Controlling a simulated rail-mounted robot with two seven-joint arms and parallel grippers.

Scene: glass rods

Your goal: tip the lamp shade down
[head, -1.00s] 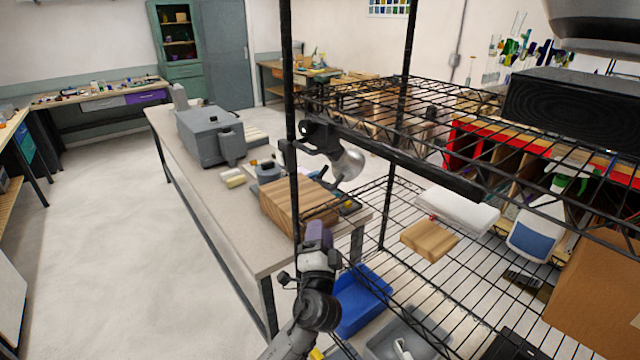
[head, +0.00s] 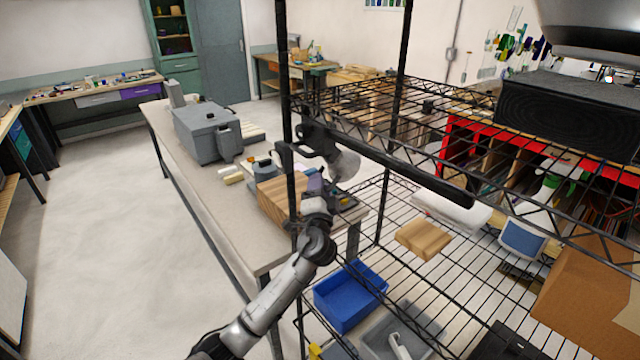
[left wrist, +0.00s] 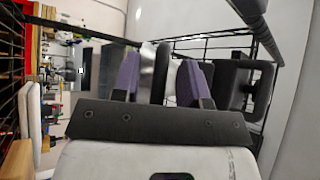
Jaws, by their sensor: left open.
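The lamp shade (head: 345,167) is a silvery-grey dome beyond the black shelf post in the head view. My left gripper (head: 316,182), with purple fingers, is just below and left of the shade. In the left wrist view my left gripper (left wrist: 158,78) is open, and a silvery surface shows behind and between its fingers. I cannot tell whether the fingers touch the shade. My right gripper is not in view.
A black wire shelf with an upright post (head: 283,60) stands close to my left arm. A wooden block (head: 272,195) and a grey machine (head: 207,133) are on the workbench (head: 225,220). A blue bin (head: 348,300) sits low on the right.

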